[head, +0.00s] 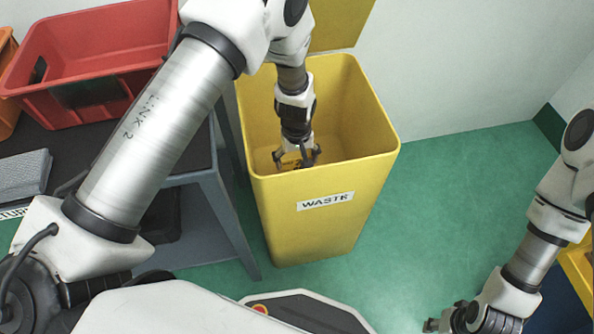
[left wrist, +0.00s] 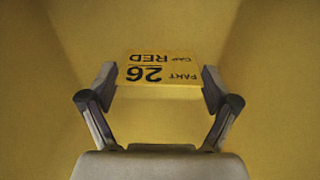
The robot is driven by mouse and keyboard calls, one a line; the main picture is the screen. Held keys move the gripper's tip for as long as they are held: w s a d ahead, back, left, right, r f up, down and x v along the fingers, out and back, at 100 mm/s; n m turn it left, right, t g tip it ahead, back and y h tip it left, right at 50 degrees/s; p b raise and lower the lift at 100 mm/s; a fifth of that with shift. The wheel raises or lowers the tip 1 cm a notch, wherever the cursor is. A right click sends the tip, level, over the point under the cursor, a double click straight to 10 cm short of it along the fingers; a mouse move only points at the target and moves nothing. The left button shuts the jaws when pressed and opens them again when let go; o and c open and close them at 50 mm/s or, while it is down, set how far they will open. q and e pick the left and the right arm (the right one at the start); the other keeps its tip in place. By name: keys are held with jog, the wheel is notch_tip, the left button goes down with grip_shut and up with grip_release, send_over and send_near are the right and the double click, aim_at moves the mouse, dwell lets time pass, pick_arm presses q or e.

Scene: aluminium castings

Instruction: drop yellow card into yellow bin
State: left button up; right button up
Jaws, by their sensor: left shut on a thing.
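The yellow bin (head: 310,215) stands open on the green floor and bears a label reading WASTE. My left gripper (head: 298,160) reaches down inside the bin's mouth. It is shut on the yellow card (left wrist: 160,69), which carries black print reading RED and 26, upside down in the left wrist view. The fingers of the left gripper (left wrist: 158,90) hold the card by its two sides, with yellow bin walls all around. In the head view the card is mostly hidden by the fingers. My right gripper (head: 445,322) is low at the bottom right, and its jaws are too unclear to judge.
A red crate (head: 90,55) stands on a dark-topped grey table (head: 190,150) left of the bin. A grey ribbed block (head: 22,172) lies at the table's left. Green floor (head: 450,190) is clear right of the bin. A white wall is behind.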

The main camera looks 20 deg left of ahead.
pick_arm(q)
jog(key=shift+f+b, duration=0.75)
jog(key=shift+f, duration=1.5)
jog(key=o, duration=0.6)
jog(key=shift+r, duration=0.15)
notch_tip(320, 180, up, 13)
jog(key=p, duration=0.5)
jog(key=shift+s+d, duration=0.1)
jog(key=shift+s, duration=0.05)
